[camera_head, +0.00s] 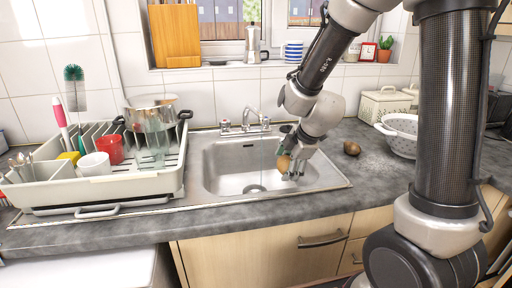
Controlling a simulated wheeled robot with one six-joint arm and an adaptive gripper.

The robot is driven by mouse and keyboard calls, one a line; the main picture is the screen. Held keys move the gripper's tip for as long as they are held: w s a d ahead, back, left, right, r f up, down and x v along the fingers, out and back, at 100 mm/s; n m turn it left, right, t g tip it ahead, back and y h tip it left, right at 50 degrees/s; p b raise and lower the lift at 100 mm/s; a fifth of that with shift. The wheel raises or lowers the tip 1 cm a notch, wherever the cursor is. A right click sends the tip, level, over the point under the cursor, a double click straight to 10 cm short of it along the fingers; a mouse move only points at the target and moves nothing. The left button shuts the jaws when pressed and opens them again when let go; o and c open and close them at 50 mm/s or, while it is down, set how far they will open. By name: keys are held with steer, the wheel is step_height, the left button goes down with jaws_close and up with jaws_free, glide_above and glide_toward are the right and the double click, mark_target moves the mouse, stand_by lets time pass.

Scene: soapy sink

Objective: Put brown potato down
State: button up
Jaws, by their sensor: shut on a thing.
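My gripper (291,167) hangs over the right side of the metal sink (225,178), pointing down. It is shut on a brown potato (284,163), which shows at the left of the fingers. Part of the potato is hidden by the gripper. A second, darker brown round thing, which looks like another potato (352,148), lies on the grey counter to the right of the sink.
A white dish rack (100,187) with cups, a glass and a steel pot (152,106) stands left of the sink. A tap (247,122) rises behind the basin. A white colander (402,136) stands at the right. Grey counter (345,170) around the second potato is clear.

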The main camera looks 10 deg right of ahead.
steer(key=shift+w+a+f, duration=1.4)
steer(key=shift+w+f, duration=0.25)
steer(key=shift+w, duration=1.9)
step_height(320, 180, up, 14)
steer(key=d+f+m+g+h, duration=0.1)
steer(key=d+f+m+h, duration=0.2)
steer(key=m, duration=0.6)
steer(key=d+f+m+g+h, duration=0.2)
steer(key=d+f+m+h, duration=0.2)
steer(key=f+m, duration=0.4)
steer(key=shift+s+d+f+m+g, duration=0.3)
steer(key=shift+d+m, duration=0.25)
steer(key=shift+m, duration=0.25)
